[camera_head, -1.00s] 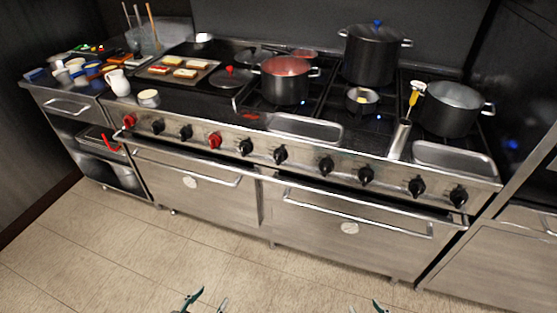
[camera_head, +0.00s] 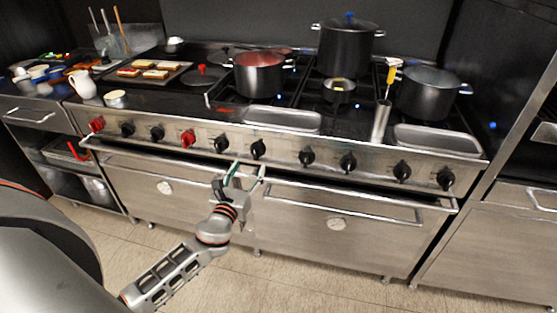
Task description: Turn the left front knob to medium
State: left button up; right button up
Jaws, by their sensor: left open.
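The range front (camera_head: 282,154) carries a row of several knobs, a few red and the rest black. Which one is the left front knob cannot be told from any label. My left gripper (camera_head: 248,170) is open and empty, its fingers pointing up toward the panel, just below two black knobs, a left one (camera_head: 221,145) and a right one (camera_head: 258,148). It appears apart from both knobs, near the oven door handles. More black knobs (camera_head: 307,157) run to the right. Two red knobs (camera_head: 188,138) are to the left. My right gripper is out of view.
Oven handles (camera_head: 350,206) stick out below the knobs. A red-lined pot (camera_head: 259,75), a tall lidded pot (camera_head: 347,48) and a grey pot (camera_head: 428,92) stand on the burners. A white pitcher (camera_head: 83,84) is on the left. The floor in front is clear.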

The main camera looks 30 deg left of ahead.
aim_at(255, 155)
pick_arm(q)
jog(key=x, duration=0.7)
jog(key=shift+w+a, duration=0.1)
jog(key=shift+w, duration=0.2)
jog(key=c, duration=1.1)
